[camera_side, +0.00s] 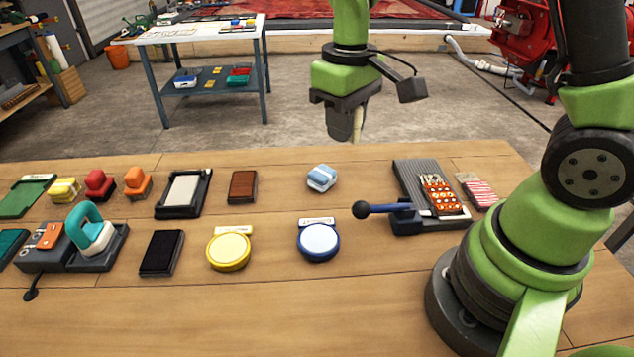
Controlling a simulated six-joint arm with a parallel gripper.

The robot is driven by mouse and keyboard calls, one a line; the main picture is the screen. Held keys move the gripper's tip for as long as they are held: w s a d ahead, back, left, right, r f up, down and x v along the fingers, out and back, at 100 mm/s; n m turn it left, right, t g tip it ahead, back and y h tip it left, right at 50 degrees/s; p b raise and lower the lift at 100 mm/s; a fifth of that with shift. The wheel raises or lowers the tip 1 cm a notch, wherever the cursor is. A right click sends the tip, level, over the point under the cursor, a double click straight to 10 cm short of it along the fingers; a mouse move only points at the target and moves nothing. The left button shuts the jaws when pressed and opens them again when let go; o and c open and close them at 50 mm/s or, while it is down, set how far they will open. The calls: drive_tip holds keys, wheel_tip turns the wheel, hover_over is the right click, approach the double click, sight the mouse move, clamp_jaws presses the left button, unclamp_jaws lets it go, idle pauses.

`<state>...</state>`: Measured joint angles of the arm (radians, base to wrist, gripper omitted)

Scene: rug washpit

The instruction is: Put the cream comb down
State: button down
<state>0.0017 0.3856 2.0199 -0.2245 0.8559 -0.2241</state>
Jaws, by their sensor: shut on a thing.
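My gripper (345,136) hangs in the air over the far edge of the wooden table, pointing down. It is shut on the cream comb (357,124), which shows as a narrow pale strip beside the dark jaws. Most of the comb is hidden by the gripper, and its teeth cannot be made out. The comb is clear of the tabletop.
The table (400,310) holds a blue-white block (321,178), a blue-rimmed round pad (318,240), a yellow one (229,250), a brown block (243,186) and a grey ridged board (415,175) with a blue-handled clamp. Bare wood lies along the front.

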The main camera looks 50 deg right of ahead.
drive_tip(key=w+d+f+m, duration=0.35)
drive_tip(key=d+f, duration=0.35)
drive_tip(key=d, duration=0.4)
drive_tip(key=m, duration=0.1)
hover_over(362, 182)
wheel_tip(362, 182, down, 6)
drive_tip(key=shift+r, duration=0.25)
drive_tip(key=shift+f, duration=2.5)
drive_tip(key=c, duration=1.1)
unclamp_jaws()
drive_tip(key=shift+f, duration=0.15)
drive_tip(key=shift+o, duration=0.2)
